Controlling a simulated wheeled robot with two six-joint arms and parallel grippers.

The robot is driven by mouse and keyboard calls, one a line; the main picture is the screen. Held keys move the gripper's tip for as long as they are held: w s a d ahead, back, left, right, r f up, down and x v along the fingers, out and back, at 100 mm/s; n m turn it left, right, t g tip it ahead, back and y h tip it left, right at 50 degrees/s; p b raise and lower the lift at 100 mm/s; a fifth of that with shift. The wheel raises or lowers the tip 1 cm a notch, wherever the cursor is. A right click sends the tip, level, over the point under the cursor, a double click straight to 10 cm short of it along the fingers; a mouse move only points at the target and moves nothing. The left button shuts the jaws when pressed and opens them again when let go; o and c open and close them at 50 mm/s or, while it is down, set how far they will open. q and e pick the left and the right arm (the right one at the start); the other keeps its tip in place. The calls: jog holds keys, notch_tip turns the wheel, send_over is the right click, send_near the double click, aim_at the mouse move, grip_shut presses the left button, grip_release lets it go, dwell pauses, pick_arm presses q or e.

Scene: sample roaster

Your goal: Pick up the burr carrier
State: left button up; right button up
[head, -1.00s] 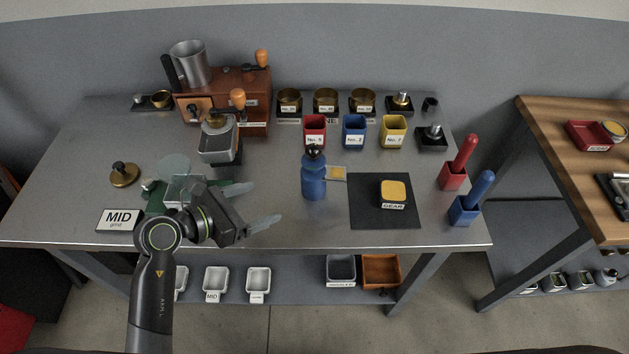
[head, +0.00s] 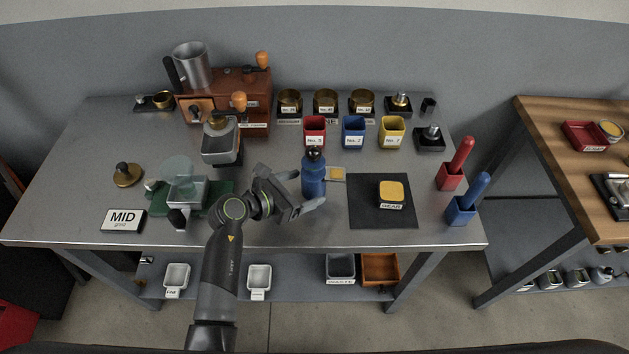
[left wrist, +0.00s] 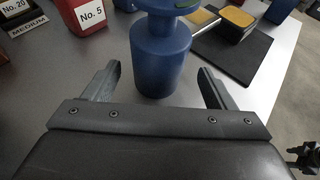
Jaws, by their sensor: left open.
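A blue bottle-shaped piece with a narrow waist and dark top (head: 313,172) stands upright on the grey table, left of the black mat; no label on it shows, so I cannot tell for sure that it is the burr carrier. My left gripper (head: 305,190) is open and low at its near left side. In the left wrist view, the blue piece's lower body (left wrist: 162,60) stands between the lines of my two open fingers (left wrist: 158,75), with a gap on both sides. Its top is cut off there. My right gripper is not in view.
A black mat (head: 365,215) with a yellow-topped block (head: 392,190) lies to the right. Red (head: 315,130), blue (head: 354,131) and yellow (head: 393,131) cups stand behind.

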aim_at(314, 156)
pick_arm(q)
jog(key=shift+x, duration=2.25)
jog(key=shift+a+f, duration=0.1)
jog(key=shift+w, duration=0.1)
jog(key=c, duration=1.3)
jog(key=shift+c, duration=0.2)
jog(key=shift+p, duration=0.3)
notch_tip(314, 156, up, 10)
jog(key=p, duration=0.9)
jog(key=shift+p, duration=0.4)
